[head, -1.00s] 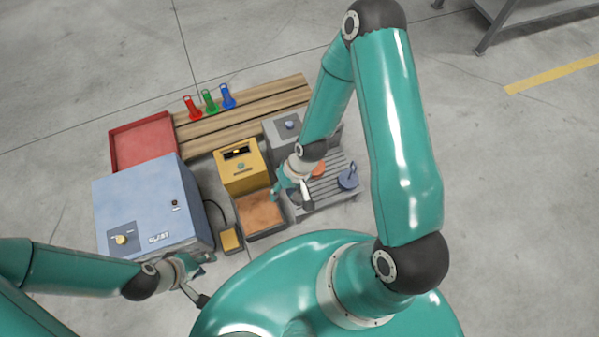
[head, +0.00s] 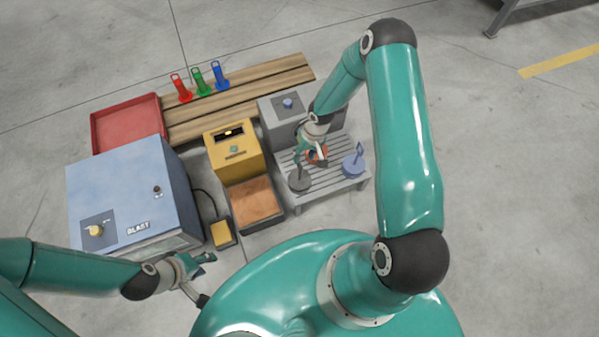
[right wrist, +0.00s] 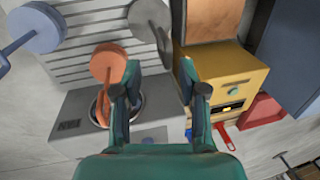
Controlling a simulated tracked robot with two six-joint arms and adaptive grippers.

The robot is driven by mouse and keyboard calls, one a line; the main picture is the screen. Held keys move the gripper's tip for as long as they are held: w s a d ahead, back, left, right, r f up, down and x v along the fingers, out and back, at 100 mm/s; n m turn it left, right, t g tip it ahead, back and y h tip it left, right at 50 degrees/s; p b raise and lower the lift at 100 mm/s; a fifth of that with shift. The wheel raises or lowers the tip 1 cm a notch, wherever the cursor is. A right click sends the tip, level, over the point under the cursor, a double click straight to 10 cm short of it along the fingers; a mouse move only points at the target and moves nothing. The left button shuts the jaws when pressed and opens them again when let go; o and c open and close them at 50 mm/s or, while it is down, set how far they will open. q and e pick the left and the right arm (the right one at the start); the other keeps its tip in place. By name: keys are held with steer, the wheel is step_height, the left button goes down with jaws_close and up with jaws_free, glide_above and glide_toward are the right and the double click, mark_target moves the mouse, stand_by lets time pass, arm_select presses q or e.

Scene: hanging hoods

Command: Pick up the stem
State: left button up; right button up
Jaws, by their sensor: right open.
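Three round discs with upright stems are on the grey slatted table (head: 335,183): an orange one (head: 318,158), a dark grey one (head: 299,181) and a blue one (head: 354,166). My right gripper (head: 307,150) is over the table beside the orange piece, partly covering it. In the right wrist view my right gripper (right wrist: 160,78) is open with nothing between its fingers. There the orange piece (right wrist: 108,63) is by the left finger and the grey piece (right wrist: 152,20) is ahead of the fingers. The blue piece (right wrist: 36,28) is at upper left. My left gripper (head: 207,278) is open and empty at lower left.
A grey box (head: 271,112) with a knob stands behind the table. A yellow box (head: 226,160) and an orange-lined tray (head: 252,202) are left of it. A large blue cabinet (head: 125,190), red tray (head: 127,115) and wooden pallet (head: 240,100) stand further left and back.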

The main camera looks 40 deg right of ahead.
steer(key=f, duration=0.2)
steer(key=a+f+b, duration=0.1)
steer(key=f, duration=0.5)
steer(key=shift+a+b, duration=0.3)
steer(key=shift+b, duration=0.05)
steer(key=shift+c, duration=0.2)
jaws_close()
